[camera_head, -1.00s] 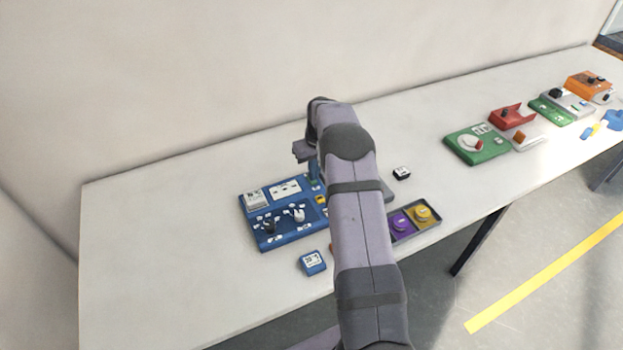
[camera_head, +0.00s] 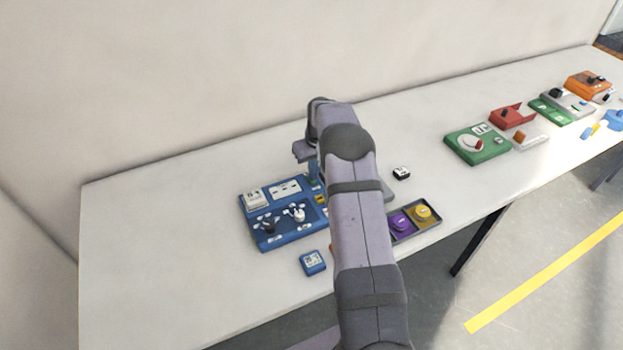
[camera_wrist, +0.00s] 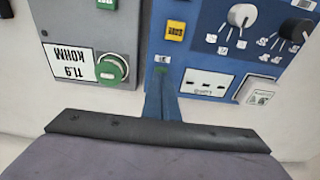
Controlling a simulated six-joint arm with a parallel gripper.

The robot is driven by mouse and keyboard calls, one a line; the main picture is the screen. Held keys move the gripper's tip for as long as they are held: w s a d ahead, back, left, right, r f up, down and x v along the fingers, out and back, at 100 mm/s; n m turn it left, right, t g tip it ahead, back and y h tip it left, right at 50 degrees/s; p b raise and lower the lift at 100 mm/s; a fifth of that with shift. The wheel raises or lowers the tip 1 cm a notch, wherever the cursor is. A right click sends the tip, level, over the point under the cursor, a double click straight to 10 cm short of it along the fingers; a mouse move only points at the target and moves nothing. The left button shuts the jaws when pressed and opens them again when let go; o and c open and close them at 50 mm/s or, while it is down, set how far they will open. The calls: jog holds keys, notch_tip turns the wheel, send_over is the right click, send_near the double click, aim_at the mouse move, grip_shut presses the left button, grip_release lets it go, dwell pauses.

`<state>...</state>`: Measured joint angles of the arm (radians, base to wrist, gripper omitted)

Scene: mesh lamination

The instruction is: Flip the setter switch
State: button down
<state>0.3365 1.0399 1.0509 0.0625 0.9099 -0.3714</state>
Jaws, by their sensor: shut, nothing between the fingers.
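The blue panel (camera_head: 262,246) lies on the table and carries a dark knob (camera_head: 268,226), a white knob (camera_head: 297,215) and a yellow part (camera_head: 320,198). In the wrist view it appears upside down, with its white knob (camera_wrist: 241,16), dark knob (camera_wrist: 295,30), white socket plate (camera_wrist: 206,83) and yellow part (camera_wrist: 175,31). My gripper (camera_wrist: 161,82) is shut and empty, pointing down at the panel's edge beside the socket plate. A small green spot (camera_wrist: 160,70) shows at its tips. I cannot tell whether the tips touch the panel, nor which part is the setter switch.
A grey box (camera_wrist: 110,20) with a green knob (camera_wrist: 111,69) stands beside the panel. A tray (camera_head: 437,222) with purple and yellow round parts, a small blue block (camera_head: 312,262) and a small black-and-white block (camera_head: 401,173) lie nearby. Green, red and orange units stand farther right.

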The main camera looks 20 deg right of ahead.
jog(key=shift+f+b, duration=0.35)
jog(key=shift+f, duration=0.25)
dwell(0.3)
jog(key=shift+r, duration=0.2)
notch_tip(320, 180, up, 7)
jog(key=p, duration=0.4)
jog(key=shift+f, duration=0.15)
dwell(0.6)
